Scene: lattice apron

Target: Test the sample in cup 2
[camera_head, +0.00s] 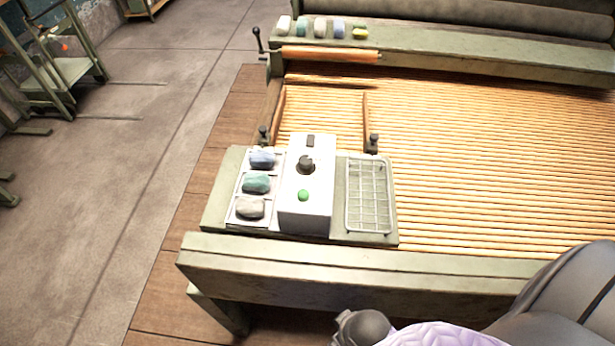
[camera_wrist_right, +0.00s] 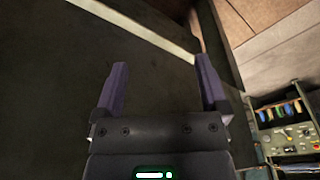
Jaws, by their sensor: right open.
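A white tray (camera_head: 233,215) with three compartments in a row stands on a green board. It holds a blue lump (camera_head: 262,159) at the back, a teal lump (camera_head: 256,183) in the middle and a grey lump (camera_head: 250,207) at the front. I see no readable cup numbers. Right beside the tray is a white box (camera_head: 306,218) with a black knob (camera_head: 306,165), a green button (camera_head: 303,195) and a small dark slot or display (camera_head: 310,141). My right gripper (camera_wrist_right: 161,62) is open and empty in the right wrist view, away from these things. My left gripper is out of view.
An empty wire rack (camera_head: 369,195) is right of the box. A green beam (camera_head: 350,262) runs in front, and slatted rods (camera_head: 480,170) stretch to the right. Several coloured lumps (camera_head: 320,27) lie on the back ledge. A shelf with coloured items (camera_wrist_right: 285,112) shows in the wrist view.

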